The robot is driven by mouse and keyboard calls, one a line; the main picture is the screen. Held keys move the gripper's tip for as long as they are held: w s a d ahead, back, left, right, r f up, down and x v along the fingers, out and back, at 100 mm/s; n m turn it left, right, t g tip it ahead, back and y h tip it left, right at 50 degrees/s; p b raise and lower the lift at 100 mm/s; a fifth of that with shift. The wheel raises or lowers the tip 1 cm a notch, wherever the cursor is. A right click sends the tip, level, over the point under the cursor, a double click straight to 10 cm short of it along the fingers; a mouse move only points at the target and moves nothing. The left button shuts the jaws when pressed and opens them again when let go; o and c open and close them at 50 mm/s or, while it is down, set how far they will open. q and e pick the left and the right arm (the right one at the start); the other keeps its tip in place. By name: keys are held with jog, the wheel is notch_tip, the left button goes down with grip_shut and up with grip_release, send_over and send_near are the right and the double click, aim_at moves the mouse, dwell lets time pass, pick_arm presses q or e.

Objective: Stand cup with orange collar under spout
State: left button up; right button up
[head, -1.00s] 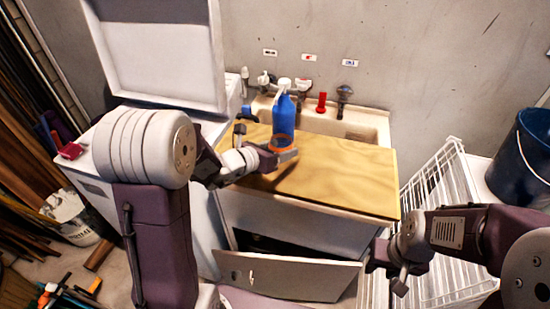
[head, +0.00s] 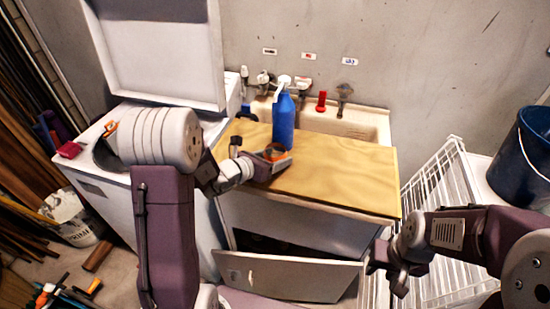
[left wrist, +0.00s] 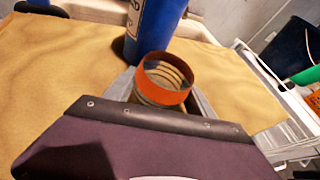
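The bottle has a white pump head with a spout (head: 282,82) reaching forward and left. The cup is near the bottle's foot, slightly left. My right gripper (head: 388,272) hangs low at the right, away from the cup; its finger gap is unclear.
The wooden board (head: 340,180) covers the front of the sink (head: 355,125), with free room on its right. Taps and a red object (head: 321,101) stand behind. A cabinet door (head: 290,276) hangs open below. A white wire rack (head: 440,190) stands right.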

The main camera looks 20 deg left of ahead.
pick_arm(q)
jog(key=shift+o, duration=0.8)
